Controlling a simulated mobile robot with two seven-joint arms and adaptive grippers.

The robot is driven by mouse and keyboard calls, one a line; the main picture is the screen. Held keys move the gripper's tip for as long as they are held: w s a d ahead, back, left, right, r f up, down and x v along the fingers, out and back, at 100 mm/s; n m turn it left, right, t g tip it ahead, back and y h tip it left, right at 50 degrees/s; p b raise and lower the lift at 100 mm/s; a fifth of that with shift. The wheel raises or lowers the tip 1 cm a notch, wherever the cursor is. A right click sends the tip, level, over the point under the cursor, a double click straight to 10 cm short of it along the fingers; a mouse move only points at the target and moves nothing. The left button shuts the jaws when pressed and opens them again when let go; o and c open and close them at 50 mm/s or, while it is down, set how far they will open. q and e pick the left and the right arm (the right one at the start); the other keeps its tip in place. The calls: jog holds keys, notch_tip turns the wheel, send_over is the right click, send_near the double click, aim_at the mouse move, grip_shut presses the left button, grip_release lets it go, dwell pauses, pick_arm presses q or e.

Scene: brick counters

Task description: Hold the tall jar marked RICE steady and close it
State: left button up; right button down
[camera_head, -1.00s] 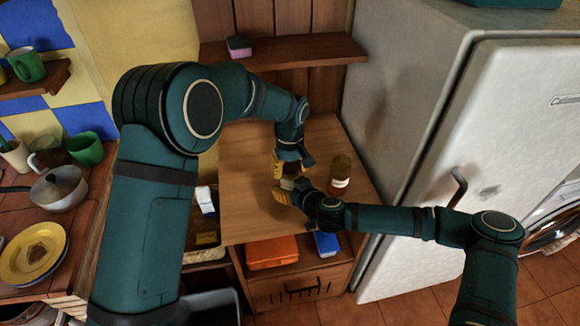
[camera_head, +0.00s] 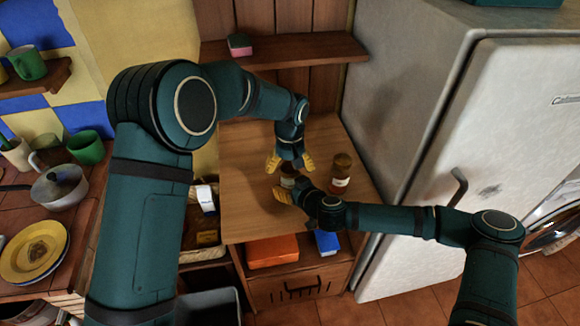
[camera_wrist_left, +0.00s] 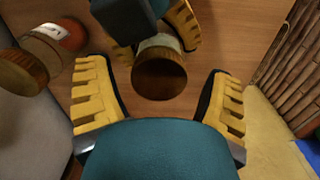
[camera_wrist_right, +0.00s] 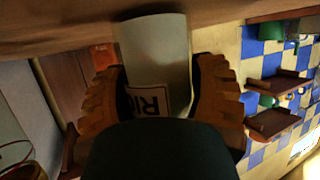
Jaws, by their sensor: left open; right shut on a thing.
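The tall jar marked RICE (camera_wrist_right: 160,60) stands on the wooden counter; part of its label shows in the right wrist view. It appears small and partly hidden between my grippers in the head view (camera_head: 288,178). A round brown lid (camera_wrist_left: 159,75) sits on its top in the left wrist view; I cannot tell how tight it is. My right gripper (camera_head: 290,188) is shut on the jar's body from the side. My left gripper (camera_head: 290,164) is open just above the jar, with its fingers apart on either side of the lid, not touching it.
Another brown-lidded jar (camera_head: 341,175) with a pale label and reddish contents stands close by on the right. The fridge (camera_head: 430,130) bounds the right side. A shelf with a sponge (camera_head: 239,44) is behind. The counter's left part (camera_head: 243,190) is clear.

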pick_arm(q)
jog(key=shift+r, duration=2.25)
jog(key=n, duration=0.4)
jog(key=shift+w+r, duration=0.1)
jog(key=shift+r, duration=0.3)
jog(key=n, duration=0.2)
jog(key=r+n, duration=0.1)
jog(key=n, duration=0.4)
jog(key=r+n, duration=0.1)
jog(key=n, duration=0.3)
jog(key=shift+w+r, duration=0.15)
jog(key=shift+r, duration=0.05)
jog(key=shift+f, duration=4.05)
